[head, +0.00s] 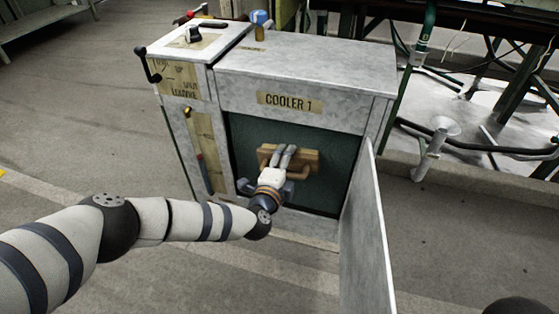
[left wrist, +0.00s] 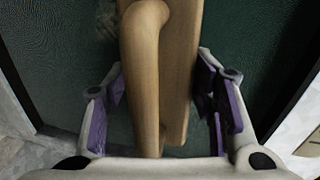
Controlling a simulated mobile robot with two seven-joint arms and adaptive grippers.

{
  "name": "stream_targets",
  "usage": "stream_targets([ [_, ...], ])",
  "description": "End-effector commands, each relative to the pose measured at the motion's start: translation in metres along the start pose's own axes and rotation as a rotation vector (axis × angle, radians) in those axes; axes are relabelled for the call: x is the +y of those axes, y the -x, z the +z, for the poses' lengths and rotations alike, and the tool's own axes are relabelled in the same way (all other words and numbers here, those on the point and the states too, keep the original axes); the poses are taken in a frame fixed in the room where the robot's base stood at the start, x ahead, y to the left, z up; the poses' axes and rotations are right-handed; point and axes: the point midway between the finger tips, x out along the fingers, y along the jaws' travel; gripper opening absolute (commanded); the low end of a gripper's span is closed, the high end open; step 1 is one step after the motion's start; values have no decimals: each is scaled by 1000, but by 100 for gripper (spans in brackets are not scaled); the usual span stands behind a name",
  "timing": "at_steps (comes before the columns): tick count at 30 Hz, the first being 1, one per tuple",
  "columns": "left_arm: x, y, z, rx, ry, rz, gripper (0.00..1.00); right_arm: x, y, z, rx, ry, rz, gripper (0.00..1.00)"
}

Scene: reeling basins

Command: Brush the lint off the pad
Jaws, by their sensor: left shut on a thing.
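A dark green pad (head: 330,193) stands upright inside the open front of the metal box marked COOLER 1. It also fills the back of the left wrist view (left wrist: 250,60). My left gripper (head: 284,155) is in front of the pad, shut on a wooden brush (head: 309,161). In the left wrist view the brush (left wrist: 160,70) lies between the purple-lined fingers. Its bristles are hidden, and I cannot tell whether they touch the pad. A greyish fuzzy patch, perhaps lint (left wrist: 106,20), shows on the pad left of the brush. My right gripper is not in view.
The cooler's metal door (head: 367,240) stands open at the right of the opening. A narrower cabinet with a black crank (head: 150,66) adjoins the cooler's left side. A blue-topped valve (head: 259,20) stands on top. Pipes and a pale basin lie at right. The floor at left is clear.

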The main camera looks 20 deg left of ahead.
Motion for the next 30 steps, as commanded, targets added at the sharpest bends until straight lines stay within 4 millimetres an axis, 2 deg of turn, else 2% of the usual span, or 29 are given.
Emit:
stream_targets([
  [6,1,-3,-25,5,2,-1,25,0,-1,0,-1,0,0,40],
  [14,0,-3,-39,5,3,-4,25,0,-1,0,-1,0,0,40],
  [19,3,-2,-58,5,3,-3,25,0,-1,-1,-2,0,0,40],
  [27,4,-2,-61,3,1,-2,25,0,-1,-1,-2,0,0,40],
  [30,3,4,-61,3,0,-1,25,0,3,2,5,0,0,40],
])
